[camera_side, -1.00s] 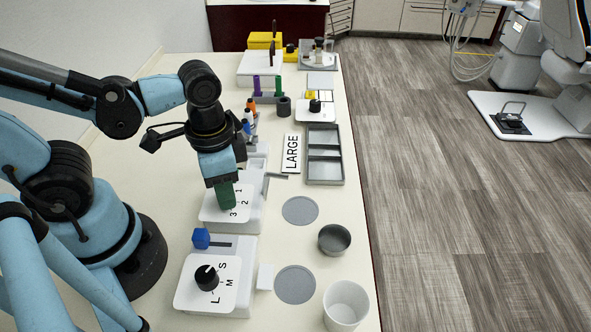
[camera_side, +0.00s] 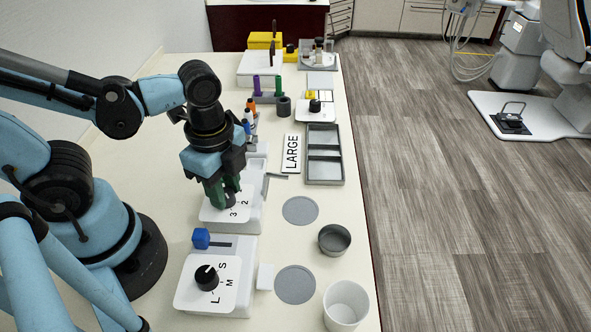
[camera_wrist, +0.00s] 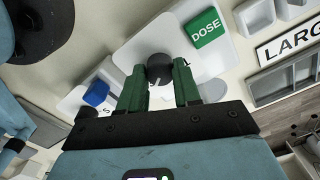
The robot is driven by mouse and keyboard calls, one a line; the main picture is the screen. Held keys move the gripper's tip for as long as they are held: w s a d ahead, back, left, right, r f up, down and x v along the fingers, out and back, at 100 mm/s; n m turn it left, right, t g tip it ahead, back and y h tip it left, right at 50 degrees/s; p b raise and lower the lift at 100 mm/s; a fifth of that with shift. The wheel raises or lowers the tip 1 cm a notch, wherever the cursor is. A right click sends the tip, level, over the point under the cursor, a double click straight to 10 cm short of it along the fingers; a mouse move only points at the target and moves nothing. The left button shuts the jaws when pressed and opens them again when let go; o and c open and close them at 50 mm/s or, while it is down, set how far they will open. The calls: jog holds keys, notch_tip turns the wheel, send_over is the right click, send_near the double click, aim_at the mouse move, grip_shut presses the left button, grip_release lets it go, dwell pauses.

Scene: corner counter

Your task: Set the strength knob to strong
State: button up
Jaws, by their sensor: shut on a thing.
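My gripper (camera_side: 222,194) has green fingers and points down over a white machine's sloped plate (camera_side: 240,216), marked 2 and 3 in the side view. In the wrist view my gripper (camera_wrist: 160,86) is shut on a dark round knob (camera_wrist: 159,66), one finger on each side. A white pointer line on the knob faces toward the bottom of that view. A digit beside the knob is partly covered by a finger. In the side view the fingers hide most of the knob. A green DOSE block (camera_wrist: 205,28) sits on the same machine.
A nearer machine has a black knob (camera_side: 207,278) with L, M, S marks and a blue block (camera_side: 201,238). A metal cup (camera_side: 334,239), a white cup (camera_side: 346,304), a LARGE sign (camera_side: 292,153) and a metal tray (camera_side: 325,181) stand to the right.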

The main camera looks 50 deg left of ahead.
jog(key=shift+m, duration=0.5)
jog(key=o, duration=1.1)
jog(key=shift+c, duration=0.2)
notch_tip(320, 180, up, 12)
dwell(0.5)
jog(key=w+a+f+n+t, duration=0.2)
jog(key=w+n+t, duration=0.1)
jog(key=n, duration=0.4)
jog(key=w+a+f+n+t, duration=0.2)
jog(key=w+a+n+t, duration=0.1)
jog(key=w+n, duration=0.3)
jog(key=shift+n+t, duration=0.6)
jog(key=shift+n, duration=0.5)
